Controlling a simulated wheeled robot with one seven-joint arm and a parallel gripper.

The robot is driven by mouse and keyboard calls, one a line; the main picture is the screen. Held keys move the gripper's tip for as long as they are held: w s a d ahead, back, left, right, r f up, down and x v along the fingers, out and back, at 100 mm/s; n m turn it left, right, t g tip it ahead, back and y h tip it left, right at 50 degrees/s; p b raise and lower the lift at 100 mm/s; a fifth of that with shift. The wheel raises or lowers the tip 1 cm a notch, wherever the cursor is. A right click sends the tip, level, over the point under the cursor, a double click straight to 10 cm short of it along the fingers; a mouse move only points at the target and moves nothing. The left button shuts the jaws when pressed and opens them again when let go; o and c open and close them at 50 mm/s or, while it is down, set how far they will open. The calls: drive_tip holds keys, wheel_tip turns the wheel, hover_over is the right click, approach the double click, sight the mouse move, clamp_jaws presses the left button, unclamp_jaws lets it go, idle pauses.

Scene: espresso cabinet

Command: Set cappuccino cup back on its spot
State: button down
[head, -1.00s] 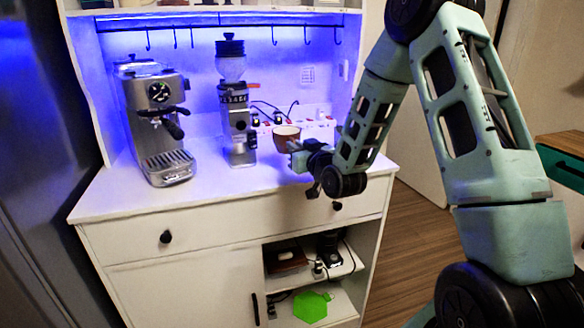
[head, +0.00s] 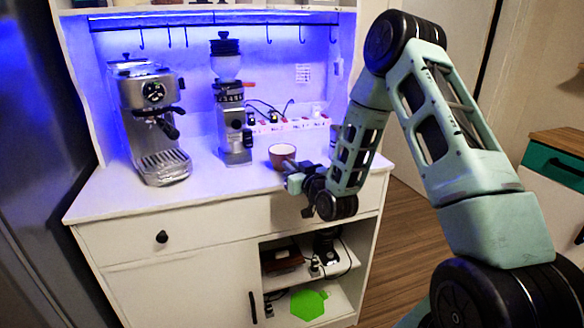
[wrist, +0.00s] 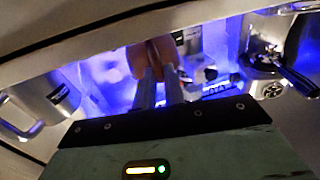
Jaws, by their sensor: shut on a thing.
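The cappuccino cup (head: 282,156), reddish brown with a pale inside, is upright just right of the coffee grinder, low over the white countertop (head: 215,193). I cannot tell whether its base touches the surface. My gripper (head: 296,178) reaches in from the right and is shut on the cup's near side. In the wrist view the two fingers (wrist: 159,88) meet the brown cup (wrist: 145,60), which partly shows beyond them. No marked spot for the cup can be made out.
The coffee grinder (head: 235,120) stands close left of the cup, and the espresso machine (head: 150,125) is further left. A power strip (head: 290,124) with cables lies behind. Hooks hang from a rail above. The front counter is clear. A green hexagon (head: 308,304) lies on the lower shelf.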

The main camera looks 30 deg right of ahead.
drive_tip(key=c, duration=1.5)
unclamp_jaws()
drive_tip(key=shift+f, duration=0.1)
